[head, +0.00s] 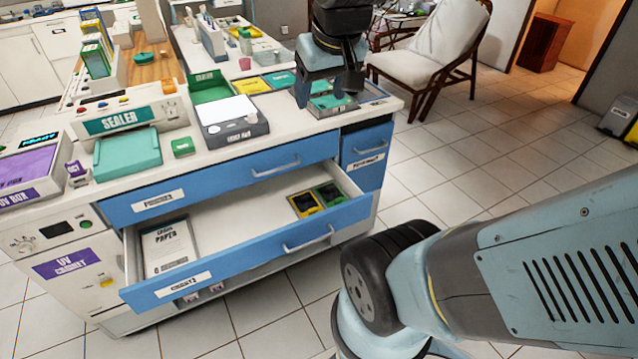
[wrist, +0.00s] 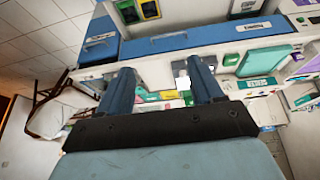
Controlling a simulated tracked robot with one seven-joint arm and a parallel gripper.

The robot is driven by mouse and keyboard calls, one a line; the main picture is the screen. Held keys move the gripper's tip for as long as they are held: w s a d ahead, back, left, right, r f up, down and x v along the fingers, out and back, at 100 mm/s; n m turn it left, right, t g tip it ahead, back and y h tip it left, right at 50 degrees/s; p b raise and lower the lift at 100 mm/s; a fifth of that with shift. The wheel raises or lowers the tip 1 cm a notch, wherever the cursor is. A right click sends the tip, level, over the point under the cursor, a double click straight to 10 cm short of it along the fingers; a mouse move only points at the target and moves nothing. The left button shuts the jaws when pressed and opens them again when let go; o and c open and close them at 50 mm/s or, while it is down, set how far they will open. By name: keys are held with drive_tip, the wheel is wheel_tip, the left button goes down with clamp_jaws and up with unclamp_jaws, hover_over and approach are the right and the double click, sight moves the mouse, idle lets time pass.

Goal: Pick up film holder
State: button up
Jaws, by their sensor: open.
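In the wrist view the yellow one (wrist: 149,9) and the green one (wrist: 126,12) show at the top edge. My gripper (head: 328,98) is open, pointing down over the right end of the counter, above a small tray with a green item (head: 332,103). In the wrist view nothing shows held between the fingers (wrist: 162,82).
The open drawer (head: 240,228) juts out in front of the blue cabinet and also holds a paper pack (head: 168,247). The counter carries a sealer (head: 122,122), teal box (head: 128,153), grey device (head: 232,122) and coloured trays.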

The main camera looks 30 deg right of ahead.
drive_tip(key=w+d+f+g, duration=0.1)
drive_tip(key=w+d+f, duration=0.4)
drive_tip(key=w, duration=0.5)
drive_tip(key=g, duration=0.4)
hover_over(340, 200)
drive_tip(key=f, duration=4.2)
drive_tip(key=shift+a, duration=0.3)
drive_tip(key=shift+d+f, duration=0.2)
drive_tip(key=shift+f, duration=2.65)
drive_tip(key=c, duration=1.1)
drive_tip(key=shift+r, duration=0.1)
drive_tip(key=shift+c, duration=0.2)
